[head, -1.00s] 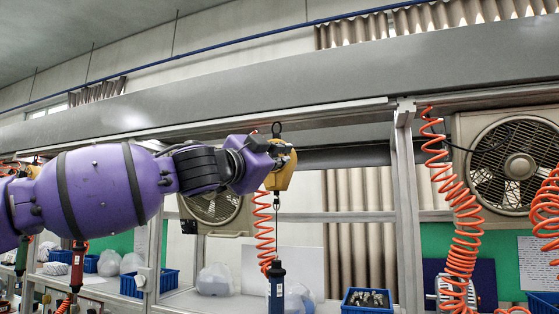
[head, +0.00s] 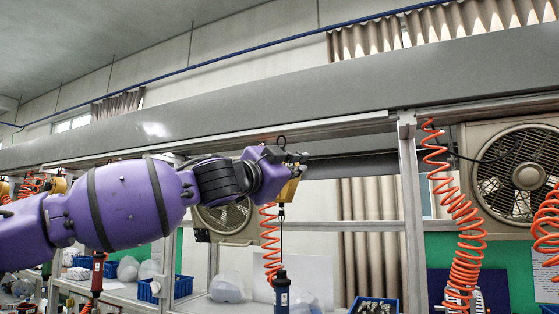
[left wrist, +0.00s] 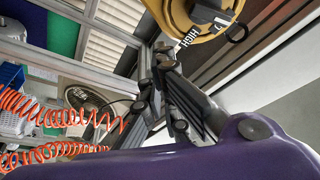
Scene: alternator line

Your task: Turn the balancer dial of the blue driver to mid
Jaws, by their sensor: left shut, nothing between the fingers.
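The yellow balancer (head: 288,193) hangs from the overhead rail, partly hidden behind my left gripper (head: 298,158) in the head view. The blue driver (head: 282,291) hangs below it on a thin cable. In the left wrist view the balancer (left wrist: 212,42) fills the top, with a dark dial (left wrist: 205,14) and a "HIGH" label (left wrist: 191,37) on it. The dial's exact setting is hard to read. My left gripper (left wrist: 162,55) is shut and empty, its fingertips just below and left of the dial; contact cannot be told. My right gripper is not in view.
A grey overhead rail (head: 330,128) runs above the arm, and an upright post (head: 412,200) stands to the right. An orange coiled hose (head: 271,240) hangs beside the driver's cable. A blue bin (head: 352,306) sits on the bench at lower right.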

